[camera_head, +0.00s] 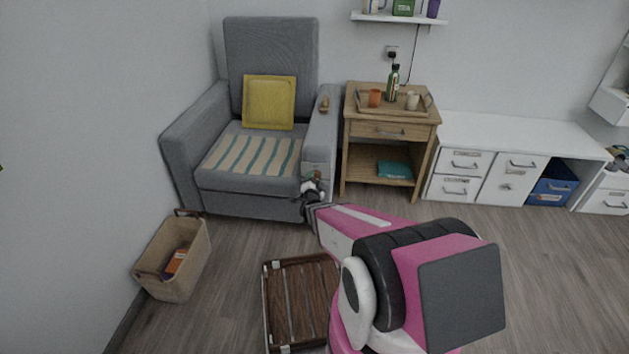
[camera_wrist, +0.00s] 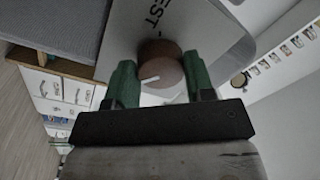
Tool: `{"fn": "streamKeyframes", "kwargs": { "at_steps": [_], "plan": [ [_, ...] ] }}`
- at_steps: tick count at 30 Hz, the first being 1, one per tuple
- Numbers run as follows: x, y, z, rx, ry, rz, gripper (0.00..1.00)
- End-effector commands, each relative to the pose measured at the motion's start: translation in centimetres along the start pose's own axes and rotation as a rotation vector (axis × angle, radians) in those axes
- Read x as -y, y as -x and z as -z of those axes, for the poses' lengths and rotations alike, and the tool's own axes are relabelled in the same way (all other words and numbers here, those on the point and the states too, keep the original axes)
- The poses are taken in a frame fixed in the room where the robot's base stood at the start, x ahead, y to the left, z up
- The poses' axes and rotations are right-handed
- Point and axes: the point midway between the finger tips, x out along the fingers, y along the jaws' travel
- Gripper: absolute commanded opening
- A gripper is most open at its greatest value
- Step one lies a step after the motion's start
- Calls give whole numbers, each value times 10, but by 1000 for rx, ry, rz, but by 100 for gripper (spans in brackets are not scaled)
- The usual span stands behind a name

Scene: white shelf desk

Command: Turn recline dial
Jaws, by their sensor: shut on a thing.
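The recline dial (camera_wrist: 160,52) is a round brown knob with a white pointer line, in the wrist view. It sits on a light grey plate (camera_wrist: 212,35) with dark lettering that reads "EST", partly cut off. My gripper (camera_wrist: 160,76) has its two green fingers on either side of the dial and is shut on it. In the head view my gripper (camera_head: 313,188) is at the front of the right armrest of the grey armchair (camera_head: 222,184). The dial is too small and covered to read there.
A wooden side table (camera_head: 392,129) with a tray, bottle and cups stands right of the armchair. A woven basket (camera_head: 172,260) stands at the left wall. Floor at the right is clear.

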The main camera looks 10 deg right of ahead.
Motion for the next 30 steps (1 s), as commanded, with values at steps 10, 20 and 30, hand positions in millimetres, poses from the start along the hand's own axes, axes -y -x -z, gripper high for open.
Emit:
{"fn": "streamKeyframes", "kwargs": {
  "at_steps": [10,20,30],
  "plan": [
    [-1,0,0,23,328,7,25],
    [-2,0,0,42,640,13,25],
    [-2,0,2,62,962,20,25]
  ]
}}
